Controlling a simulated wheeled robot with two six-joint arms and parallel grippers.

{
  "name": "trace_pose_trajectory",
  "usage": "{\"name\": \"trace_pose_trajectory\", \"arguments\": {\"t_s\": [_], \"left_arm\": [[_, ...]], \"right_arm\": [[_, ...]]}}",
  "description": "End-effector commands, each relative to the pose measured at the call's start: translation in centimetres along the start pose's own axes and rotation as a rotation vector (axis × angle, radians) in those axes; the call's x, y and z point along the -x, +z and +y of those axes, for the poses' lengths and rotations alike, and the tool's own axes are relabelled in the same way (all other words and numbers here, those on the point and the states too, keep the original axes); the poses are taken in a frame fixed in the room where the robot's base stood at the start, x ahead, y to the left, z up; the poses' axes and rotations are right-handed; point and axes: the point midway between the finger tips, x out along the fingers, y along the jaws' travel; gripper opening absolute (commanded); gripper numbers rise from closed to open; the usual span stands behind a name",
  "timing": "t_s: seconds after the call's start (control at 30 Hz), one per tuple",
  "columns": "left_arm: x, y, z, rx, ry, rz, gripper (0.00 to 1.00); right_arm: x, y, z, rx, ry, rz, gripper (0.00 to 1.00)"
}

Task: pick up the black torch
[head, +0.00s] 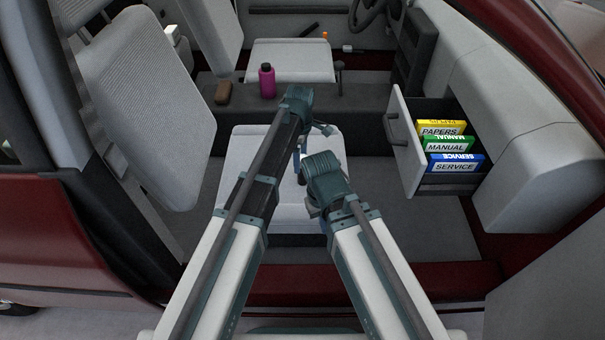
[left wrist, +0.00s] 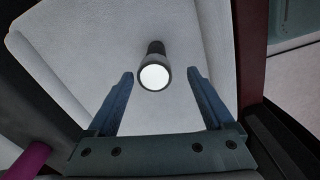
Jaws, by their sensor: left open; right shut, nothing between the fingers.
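The black torch (left wrist: 154,70) shows in the left wrist view, end-on, with its round white lens facing the camera. It is over the light grey seat (left wrist: 90,45), beyond and between my left fingertips. My left gripper (left wrist: 160,75) is open, with its two blue fingers apart and nothing held. In the head view a blue part of my left gripper (head: 297,160) shows over the near seat (head: 240,160); my arms hide most or all of the torch there. My right gripper (head: 325,180) is close by, to the right and lower; its fingertips are hidden.
A magenta bottle (head: 266,82) and a brown object (head: 222,92) stand on the centre console, near a gear lever (head: 339,78). An open drawer (head: 408,150) with several labelled folders is at right. The seat backrest (head: 150,120) rises at left.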

Motion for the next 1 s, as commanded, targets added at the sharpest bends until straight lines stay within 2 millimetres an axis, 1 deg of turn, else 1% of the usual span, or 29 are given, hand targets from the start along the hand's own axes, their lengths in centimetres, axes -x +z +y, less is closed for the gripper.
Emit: {"name": "trace_pose_trajectory", "arguments": {"t_s": [0.17,0.4,0.53,0.63,0.83,0.87,1.0], "left_arm": [[-0.7,0.1,0.1,0.000,0.000,0.000,0.86],[-3.6,0.5,0.7,0.000,0.000,0.000,0.86],[-5.0,0.5,0.6,0.000,0.000,0.000,0.86],[-5.3,0.5,0.6,0.000,0.000,0.000,0.86],[-5.1,0.5,0.6,0.000,0.000,0.000,0.86],[-5.1,0.5,0.6,0.000,0.000,0.000,0.84],[-5.1,0.5,0.6,0.000,0.000,0.000,0.59]], "right_arm": [[-0.7,0.0,-0.1,0.000,0.000,0.000,0.00],[-3.6,-0.2,-0.3,0.000,0.000,0.000,0.00],[-5.0,-0.3,-0.4,0.001,0.002,0.000,0.00],[-5.3,-0.3,-0.4,0.001,0.003,0.000,0.00],[-5.1,-0.3,-0.4,0.001,0.004,0.000,0.00],[-5.0,-0.3,-0.4,0.001,0.004,0.000,0.00],[-5.0,-0.3,-0.4,0.001,0.004,0.000,0.00]]}}
